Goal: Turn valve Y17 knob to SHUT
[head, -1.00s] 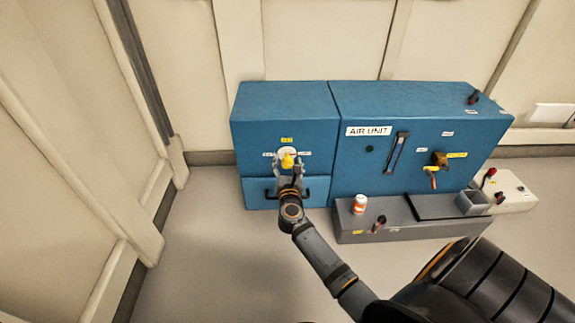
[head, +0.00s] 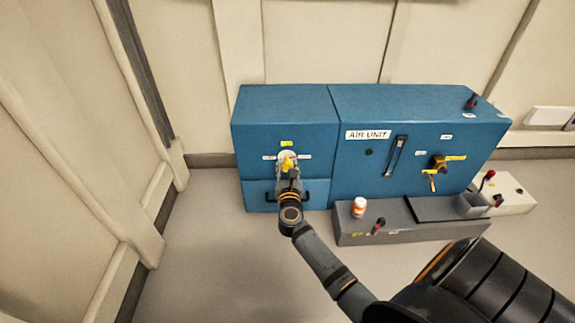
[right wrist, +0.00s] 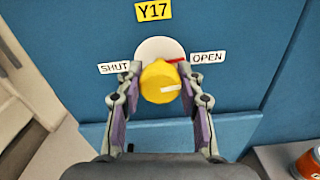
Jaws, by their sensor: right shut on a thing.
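The yellow valve knob (right wrist: 158,84) sits on a round white plate (right wrist: 160,48) on the blue cabinet front, under the yellow Y17 label (right wrist: 152,11). The SHUT label (right wrist: 115,68) is left of it and the OPEN label (right wrist: 208,57) is right. A red mark on the plate points toward OPEN, and a pale line on the knob face points right. My right gripper (right wrist: 160,92) is shut on the knob, one finger on each side. In the head view the right gripper (head: 289,170) partly hides the knob (head: 289,162). My left gripper is out of view.
The AIR UNIT cabinet (head: 350,165) stands to the right, with a yellow-handled valve (head: 434,172). A grey bench (head: 350,233) in front holds an orange-and-white bottle (head: 359,206). A dark drawer handle (head: 307,196) is below the knob. The floor at left is clear.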

